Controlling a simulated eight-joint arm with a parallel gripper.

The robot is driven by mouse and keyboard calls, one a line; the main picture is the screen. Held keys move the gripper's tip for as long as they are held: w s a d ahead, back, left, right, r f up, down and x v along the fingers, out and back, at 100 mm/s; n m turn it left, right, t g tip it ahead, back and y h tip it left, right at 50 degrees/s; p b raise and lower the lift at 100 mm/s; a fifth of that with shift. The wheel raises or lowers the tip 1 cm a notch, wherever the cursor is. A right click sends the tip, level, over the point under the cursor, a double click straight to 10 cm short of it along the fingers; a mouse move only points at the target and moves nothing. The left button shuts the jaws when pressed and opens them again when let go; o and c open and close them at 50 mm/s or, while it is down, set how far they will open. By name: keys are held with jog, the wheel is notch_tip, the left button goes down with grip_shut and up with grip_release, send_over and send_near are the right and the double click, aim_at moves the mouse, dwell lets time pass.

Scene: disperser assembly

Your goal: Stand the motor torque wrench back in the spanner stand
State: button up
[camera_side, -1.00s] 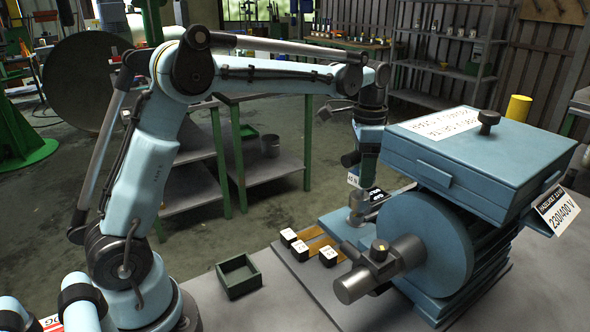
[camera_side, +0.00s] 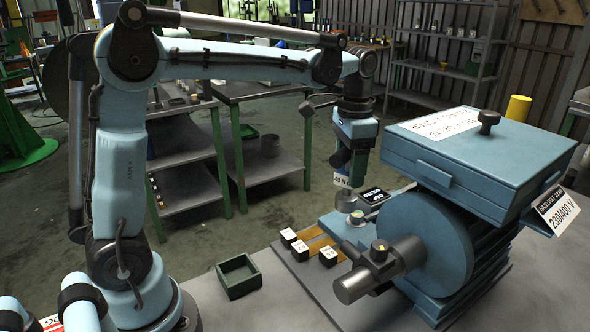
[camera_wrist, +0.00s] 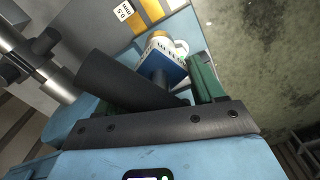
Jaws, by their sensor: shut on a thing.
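My gripper (camera_side: 346,172) is shut above the blue machine base, left of the large blue drum. It is shut on what I take to be the motor torque wrench, which carries a white tag reading 40 N (camera_side: 342,181). In the wrist view a green jaw (camera_wrist: 205,76) stands at the right, and a thick dark cylinder (camera_wrist: 125,80) crosses the left side and hides much of the grip. A small blue square piece (camera_wrist: 163,68) shows between them. Below it is a pale round part (camera_wrist: 163,45). I cannot make out the spanner stand with certainty.
White marked cubes (camera_side: 328,257) stand by brown strips on a grey plate. An empty dark green tray (camera_side: 237,276) lies to the left. The blue machine (camera_side: 447,250) with its grey cylinder (camera_side: 357,285) fills the right. A black label (camera_side: 373,196) is just right below the gripper.

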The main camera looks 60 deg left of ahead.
jog(key=s+d+r+m, duration=0.1)
jog(key=s+d, duration=0.2)
jog(key=s, duration=0.6)
jog(key=s+d+m, duration=0.2)
jog(key=s+d, duration=0.1)
jog(key=s, duration=0.6)
jog(key=s+d+r+m, duration=0.1)
jog(key=s+d, duration=0.2)
jog(key=s, duration=0.7)
jog(key=w+a+f, duration=0.3)
jog(key=a+f, duration=0.8)
jog(key=shift+w+a+f, duration=0.25)
jog(key=shift+w, duration=0.05)
jog(key=shift+f, duration=0.1)
jog(key=o, duration=1.5)
